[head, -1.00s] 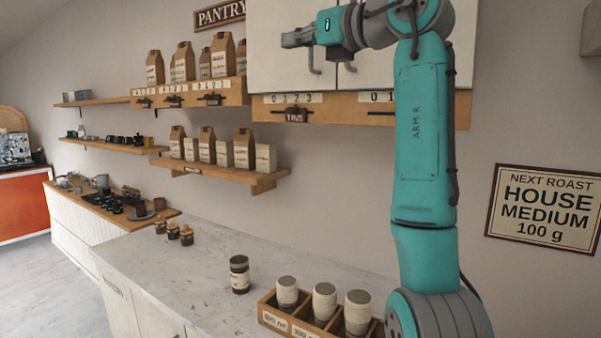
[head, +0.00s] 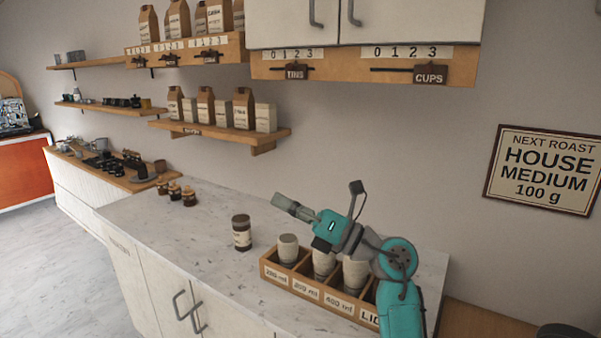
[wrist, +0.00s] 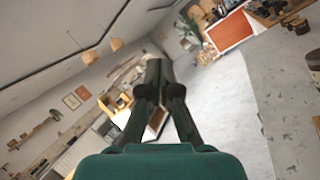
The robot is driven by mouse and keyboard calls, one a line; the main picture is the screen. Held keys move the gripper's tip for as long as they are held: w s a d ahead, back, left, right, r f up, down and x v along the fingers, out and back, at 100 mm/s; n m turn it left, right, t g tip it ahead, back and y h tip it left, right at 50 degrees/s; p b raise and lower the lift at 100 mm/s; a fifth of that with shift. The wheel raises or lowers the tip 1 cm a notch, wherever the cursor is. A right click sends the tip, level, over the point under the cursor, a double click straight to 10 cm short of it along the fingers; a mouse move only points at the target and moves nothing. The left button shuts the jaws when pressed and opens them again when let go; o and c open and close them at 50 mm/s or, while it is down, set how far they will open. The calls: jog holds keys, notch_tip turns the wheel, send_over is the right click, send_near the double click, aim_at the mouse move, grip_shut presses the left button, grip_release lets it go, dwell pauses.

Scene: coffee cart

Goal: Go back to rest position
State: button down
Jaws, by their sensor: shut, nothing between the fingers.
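My gripper (head: 287,203) is at the end of my folded teal arm, above the counter (head: 215,235) and just over the wooden cup box. In the head view it points left and a little upward. In the wrist view the gripper (wrist: 155,65) shows its two dark fingers meeting at the tips, with nothing between them. My arm covers part of the box and its right end.
The wooden box (head: 312,295) holds several pale cups in labelled compartments. A dark jar (head: 241,233) stands left of it, with small brown jars (head: 175,191) farther back. Cabinets (head: 365,22) and a bag shelf (head: 215,133) hang above. Floor at left is clear.

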jog(key=s+d+f+m+t+h, duration=0.3)
jog(key=s+d+f+m+t, duration=0.1)
jog(key=s+f+m, duration=0.45)
jog(key=s+d+f+m+t+h, duration=0.2)
jog(key=s+d+f+m+t, duration=0.25)
jog(key=s+f+m, duration=0.35)
jog(key=s+d+f+m+t+h, duration=0.3)
jog(key=s+f+m+t, duration=0.3)
jog(key=f, duration=0.4)
jog(key=s+d+f+m+g+h, duration=0.2)
jog(key=s+m, duration=0.4)
jog(key=s, duration=0.4)
jog(key=s+d+f+m+g+h, duration=0.3)
jog(key=s+d+f+m+h, duration=0.1)
jog(key=s, duration=0.6)
jog(key=s+d+f+m+g+h, duration=0.2)
jog(key=s+d+f+m+h, duration=0.2)
jog(key=s+m, duration=0.5)
jog(key=s+f+h, duration=0.1)
jog(key=h, duration=0.1)
jog(key=shift+s+h, duration=0.25)
jog(key=shift+h, duration=0.05)
